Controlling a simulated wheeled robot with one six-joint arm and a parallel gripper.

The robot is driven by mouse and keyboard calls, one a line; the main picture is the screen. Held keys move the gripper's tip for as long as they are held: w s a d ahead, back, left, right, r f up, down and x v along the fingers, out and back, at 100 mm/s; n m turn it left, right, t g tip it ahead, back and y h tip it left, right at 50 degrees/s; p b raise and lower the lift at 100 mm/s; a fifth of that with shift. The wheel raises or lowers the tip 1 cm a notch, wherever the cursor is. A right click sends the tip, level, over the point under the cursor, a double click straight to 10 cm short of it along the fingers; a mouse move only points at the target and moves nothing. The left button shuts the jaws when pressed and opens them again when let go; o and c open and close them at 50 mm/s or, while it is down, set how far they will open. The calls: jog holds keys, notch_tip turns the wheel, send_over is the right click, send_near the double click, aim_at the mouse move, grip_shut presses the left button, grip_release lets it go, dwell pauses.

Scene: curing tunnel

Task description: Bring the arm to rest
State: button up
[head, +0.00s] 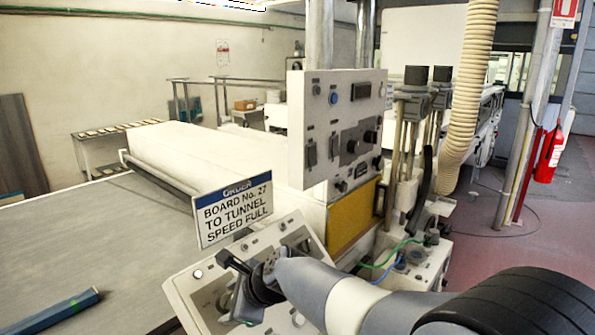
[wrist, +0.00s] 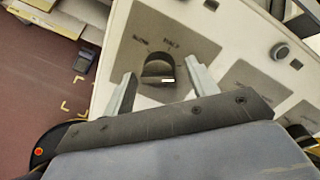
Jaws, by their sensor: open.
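My gripper (head: 232,284) is over the sloped control panel (head: 185,290) in the head view, with my arm reaching in from the lower right. In the wrist view my gripper (wrist: 162,76) is open and empty. Its two fingers stand on either side of a dark round knob (wrist: 157,66), with a gap visible on each side. The knob has a white mark at its lower right, and lettering that looks like "SLOW" and "HALF" is above it. How far the fingertips are from the panel face is hard to tell.
An order sign (head: 234,211) reading "BOARD No. 27 TO TUNNEL SPEED FULL" stands just behind the panel. An upright switch box (head: 340,125) and a ribbed hose (head: 468,90) rise beyond. A blue bar (head: 50,310) lies on the grey belt (head: 95,245). Red floor is open at right.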

jog(key=n+b, duration=0.4)
jog(key=n, duration=0.1)
jog(key=shift+f, duration=0.15)
jog(key=shift+a+r+n+h+b, duration=0.1)
jog(key=shift+r+n+h+b, duration=0.1)
jog(key=shift+n+b, duration=0.4)
jog(key=shift+r+n+h+b, duration=0.1)
jog(key=shift+n+h+b, duration=0.15)
jog(key=shift+n, duration=0.65)
